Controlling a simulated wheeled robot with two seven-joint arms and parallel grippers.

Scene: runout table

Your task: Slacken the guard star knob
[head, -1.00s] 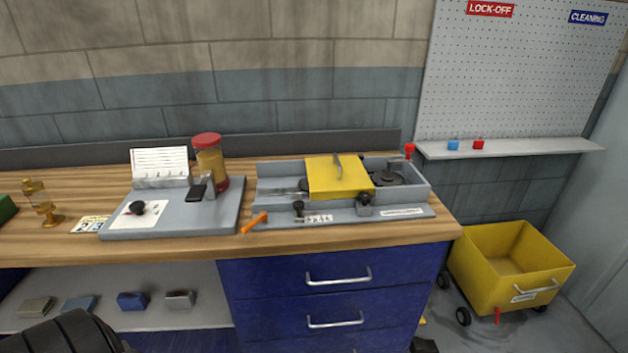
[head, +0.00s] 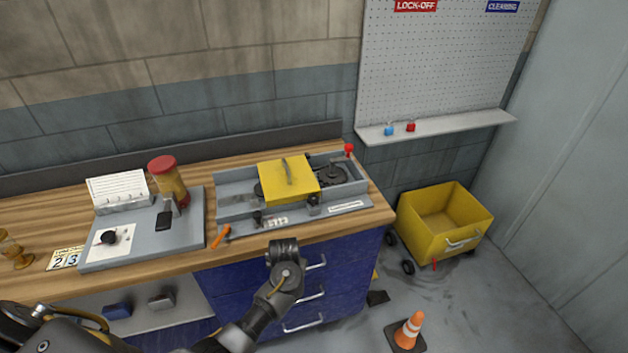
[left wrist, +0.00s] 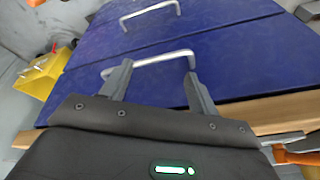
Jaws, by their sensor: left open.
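The grey runout unit (head: 236,207) sits on the bench with a yellow guard (head: 288,179) over its middle. Two small dark knobs stand at its front: one (head: 313,204) by the guard's right front corner, and one (head: 258,218) further left. I cannot tell from their shape which is the star knob. My left gripper (head: 284,246) is in front of the bench edge, below and apart from the knobs. In the left wrist view its fingers (left wrist: 157,82) are spread and empty, with blue drawer fronts (left wrist: 222,35) behind them. My right gripper is not in view.
An orange-handled tool (head: 220,236) lies at the unit's left front corner. A grey panel (head: 140,252) with a dial and a red-lidded jar (head: 168,181) stand left. Drawer handles (head: 302,325) stick out below the bench. A yellow cart (head: 440,213) and cone (head: 408,333) are right.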

